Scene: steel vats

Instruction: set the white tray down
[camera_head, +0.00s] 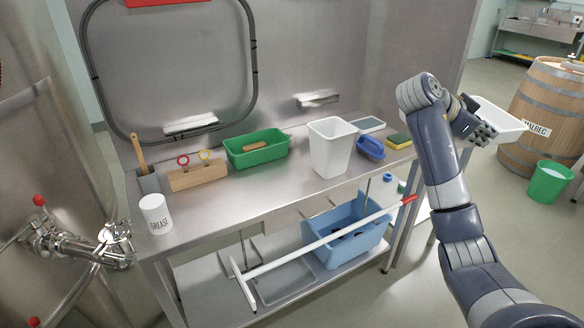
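The white tray (505,122) is at the upper right, off the steel table and in the air in front of the barrel. My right gripper (484,131) is at the tray's left end, with its dark fingers over the wall there. It looks shut on that wall, though the fingertips are partly hidden. The tray looks roughly level. My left gripper is not in view.
A barrel (540,112) and green bucket (549,182) stand right.

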